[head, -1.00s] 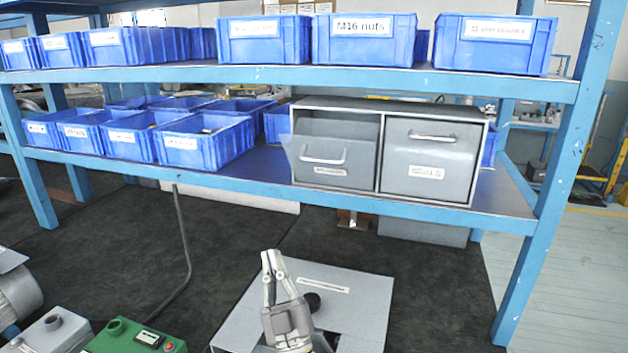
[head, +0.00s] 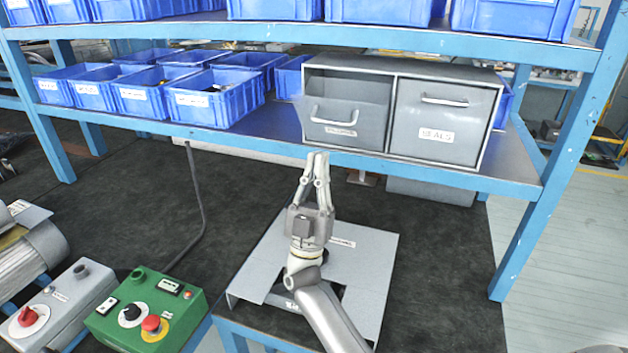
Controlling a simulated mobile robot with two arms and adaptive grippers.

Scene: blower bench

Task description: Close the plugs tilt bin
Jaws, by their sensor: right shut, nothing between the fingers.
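A grey cabinet with two tilt bins stands on the shelf's lower level. Its left tilt bin (head: 333,121) is tilted out at the top, with a dark gap above its front; its small label is too blurred to read. The right tilt bin (head: 436,120), labelled SEALS, sits flush and closed. My right gripper (head: 317,156) points up just in front of the lower shelf edge, below the left bin and apart from its handle (head: 334,117). Its fingers are together and empty. My left gripper is not in view.
Blue bins (head: 217,98) stand left of the cabinet and along the upper shelf. A grey plate (head: 370,270) lies beneath my right arm. A green control box (head: 148,308) and a grey switch box (head: 65,303) stand at the lower left.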

